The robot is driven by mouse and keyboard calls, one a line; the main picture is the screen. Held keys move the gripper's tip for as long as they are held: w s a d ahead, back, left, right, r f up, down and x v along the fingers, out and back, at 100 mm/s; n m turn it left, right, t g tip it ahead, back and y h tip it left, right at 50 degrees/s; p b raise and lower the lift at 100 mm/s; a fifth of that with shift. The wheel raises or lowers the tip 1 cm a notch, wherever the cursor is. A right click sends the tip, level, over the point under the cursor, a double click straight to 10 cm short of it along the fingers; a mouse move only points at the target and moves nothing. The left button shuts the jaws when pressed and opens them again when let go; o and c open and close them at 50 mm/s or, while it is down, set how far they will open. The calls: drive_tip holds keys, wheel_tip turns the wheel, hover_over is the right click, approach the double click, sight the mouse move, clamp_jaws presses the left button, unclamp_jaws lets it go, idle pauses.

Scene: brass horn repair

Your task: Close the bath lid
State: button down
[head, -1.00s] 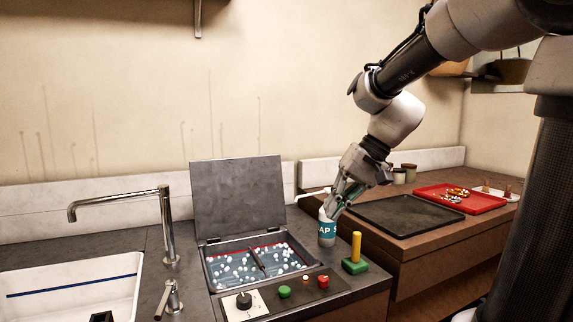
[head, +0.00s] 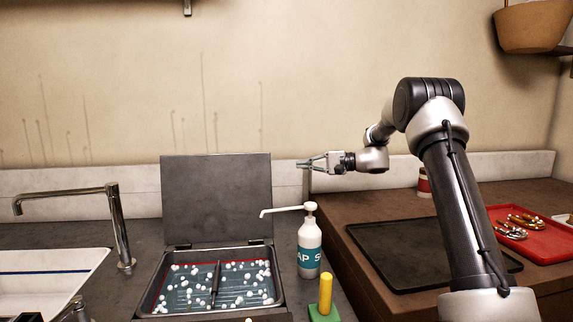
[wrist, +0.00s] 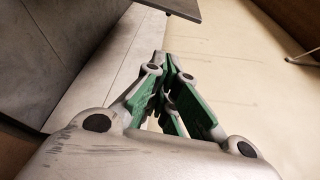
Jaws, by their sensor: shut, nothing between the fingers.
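The bath (head: 166,305) is a dark basin sunk in the counter, with water, white bubbles and a dark bar across its middle. Its lid (head: 216,200) is a dark flat panel hinged at the back, standing open and nearly upright. My gripper (head: 300,165) is shut and empty, pointing left, just right of the lid's upper right edge and apart from it in the picture.
A soap bottle (head: 309,248) with a long white pump spout stands right of the bath, below my gripper. A yellow-handled green block (head: 325,295) stands in front of it. A faucet (head: 118,225) and sink (head: 45,285) are at left. A black tray (head: 400,240) and red tray (head: 545,243) are at right.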

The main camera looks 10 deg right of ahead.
drive_tip(key=w+r+x, duration=0.1)
drive_tip(key=x, duration=0.9)
drive_tip(key=shift+s+d, duration=0.15)
drive_tip(key=shift+s, duration=1.85)
drive_tip(key=shift+s, duration=0.1)
